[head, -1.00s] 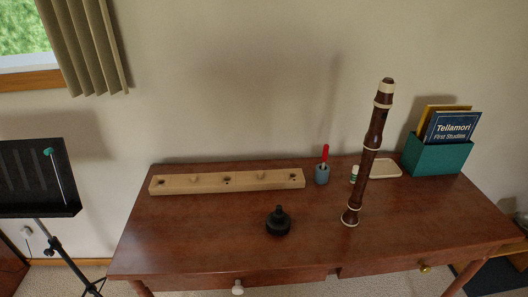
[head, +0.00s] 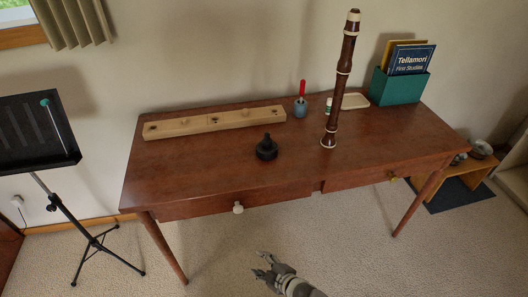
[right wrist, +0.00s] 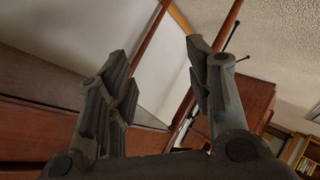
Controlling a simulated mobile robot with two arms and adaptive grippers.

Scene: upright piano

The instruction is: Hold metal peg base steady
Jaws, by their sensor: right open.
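A dark metal peg base (head: 267,148), round with a short peg pointing up, stands on the brown table (head: 200,170) near its middle. A tall brown recorder (head: 341,80) with cream rings stands upright on the table to the right of it. My right gripper (head: 259,264) is in front of the table at the bottom of the head view, apart from the peg base. In the right wrist view its two fingers (right wrist: 158,58) are spread with nothing between them. My left gripper is not in view.
Behind the peg base lie a wooden block with holes (head: 215,122) and a blue-grey cup with a red-handled tool (head: 301,105). A green book box (head: 400,88) stands at the back right. A music stand (head: 60,200) is at left.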

